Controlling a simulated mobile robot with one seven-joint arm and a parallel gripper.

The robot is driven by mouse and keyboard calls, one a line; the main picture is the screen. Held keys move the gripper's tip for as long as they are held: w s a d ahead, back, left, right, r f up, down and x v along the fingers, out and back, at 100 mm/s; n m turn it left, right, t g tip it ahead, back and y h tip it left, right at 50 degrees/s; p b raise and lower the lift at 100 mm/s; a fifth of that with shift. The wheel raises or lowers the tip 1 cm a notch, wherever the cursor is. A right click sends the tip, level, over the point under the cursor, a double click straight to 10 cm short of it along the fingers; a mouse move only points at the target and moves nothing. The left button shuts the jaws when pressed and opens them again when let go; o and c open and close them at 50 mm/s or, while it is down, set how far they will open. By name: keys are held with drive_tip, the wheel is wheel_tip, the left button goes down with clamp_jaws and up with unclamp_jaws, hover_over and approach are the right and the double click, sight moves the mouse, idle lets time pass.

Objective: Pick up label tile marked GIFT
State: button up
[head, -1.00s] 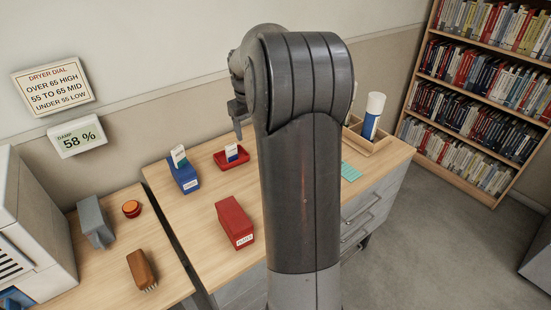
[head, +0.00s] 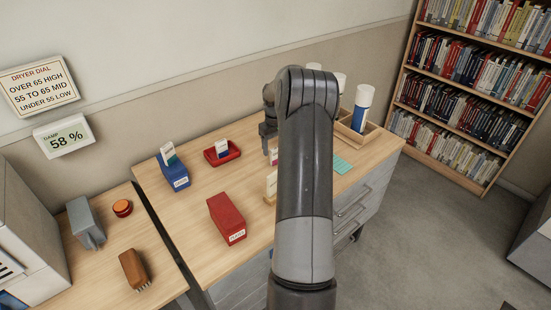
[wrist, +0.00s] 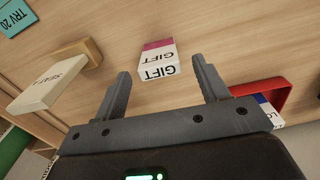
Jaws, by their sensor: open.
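The label tile marked GIFT (wrist: 158,62) is white with a magenta band, and its lettering reads upside down in the wrist view. It stands between and just beyond the fingertips of my gripper (wrist: 163,72), with a gap on both sides. My gripper is open and empty. In the head view my gripper (head: 268,131) hangs over the desk, above a pale tile (head: 273,157) that appears to be the GIFT one, partly hidden by my arm.
A cream tile in a wooden holder (wrist: 55,80) stands left in the wrist view; a teal card (wrist: 16,15) lies beyond it. A red tray (wrist: 268,88) is close at right. In the head view, a blue box (head: 174,177) and red box (head: 227,219) stand left.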

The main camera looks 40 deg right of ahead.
wheel_tip(320, 180, down, 6)
drive_tip(key=shift+s+r, duration=0.15)
drive_tip(key=shift+c, duration=0.2)
drive_tip(key=c, duration=1)
drive_tip(key=shift+r, duration=0.1)
drive_tip(key=shift+c, duration=0.2)
